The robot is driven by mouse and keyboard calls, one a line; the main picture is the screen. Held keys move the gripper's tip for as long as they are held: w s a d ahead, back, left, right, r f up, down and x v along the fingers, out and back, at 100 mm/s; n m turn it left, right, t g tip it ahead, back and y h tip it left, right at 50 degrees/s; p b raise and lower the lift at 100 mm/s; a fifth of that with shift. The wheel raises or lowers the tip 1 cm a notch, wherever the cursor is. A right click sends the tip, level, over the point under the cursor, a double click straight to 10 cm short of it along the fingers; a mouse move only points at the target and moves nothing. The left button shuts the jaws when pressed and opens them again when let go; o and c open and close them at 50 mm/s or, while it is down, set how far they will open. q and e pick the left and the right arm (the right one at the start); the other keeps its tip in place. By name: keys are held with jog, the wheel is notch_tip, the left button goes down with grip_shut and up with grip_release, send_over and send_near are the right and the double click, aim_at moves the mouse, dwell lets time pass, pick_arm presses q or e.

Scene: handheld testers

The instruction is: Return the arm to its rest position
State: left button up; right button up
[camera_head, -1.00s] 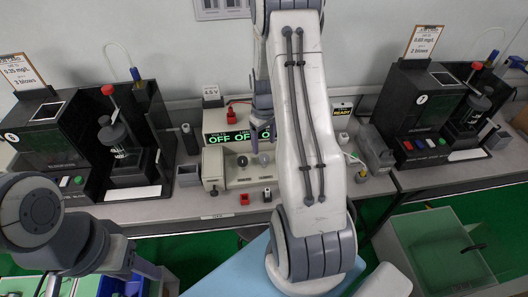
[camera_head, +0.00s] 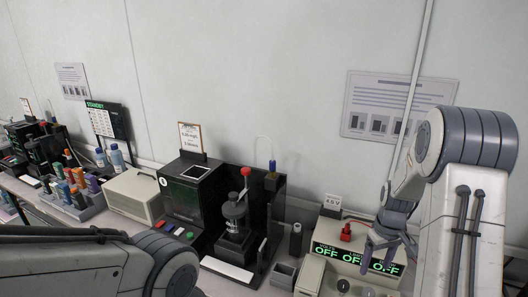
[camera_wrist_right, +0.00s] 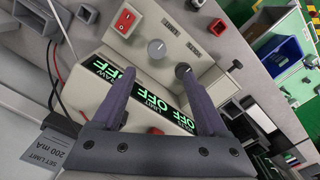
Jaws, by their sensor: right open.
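My right arm (camera_head: 455,200) comes in from the right edge of the head view, bent high with its elbow up. My right gripper (camera_head: 388,250) hangs in front of a beige power supply (camera_head: 312,270) whose display reads OFF in green. In the right wrist view the two purple fingers of the right gripper (camera_wrist_right: 156,80) are apart with nothing between them. The front panel of the power supply (camera_wrist_right: 195,62), with knobs and a red switch, lies beyond them. Only links of my left arm (camera_head: 90,262) show at lower left; its gripper is out of the picture.
A black tester (camera_head: 190,200) with a sample stand (camera_head: 235,215) stands left of the power supply. A beige box (camera_head: 133,195) and a rack of coloured bottles (camera_head: 75,205) are farther left. A poster (camera_head: 395,105) hangs on the wall.

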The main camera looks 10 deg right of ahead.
jog(key=s+a+r+n, duration=0.2)
jog(key=a+r, duration=0.2)
jog(key=a, duration=0.8)
jog(key=s+a+r+n, duration=0.1)
jog(key=s+a+r, duration=0.3)
jog(key=a, duration=0.7)
jog(key=s+a+r+n, duration=0.1)
jog(key=s+a+r, duration=0.1)
jog(key=s+a, duration=0.3)
jog(key=s+a+r+n+y, duration=0.1)
jog(key=s+a, duration=0.4)
jog(key=s, duration=0.5)
jog(key=shift+s+r+n, duration=0.3)
jog(key=shift+r+n, duration=0.2)
jog(key=shift+n, duration=0.3)
jog(key=shift+a, duration=0.1)
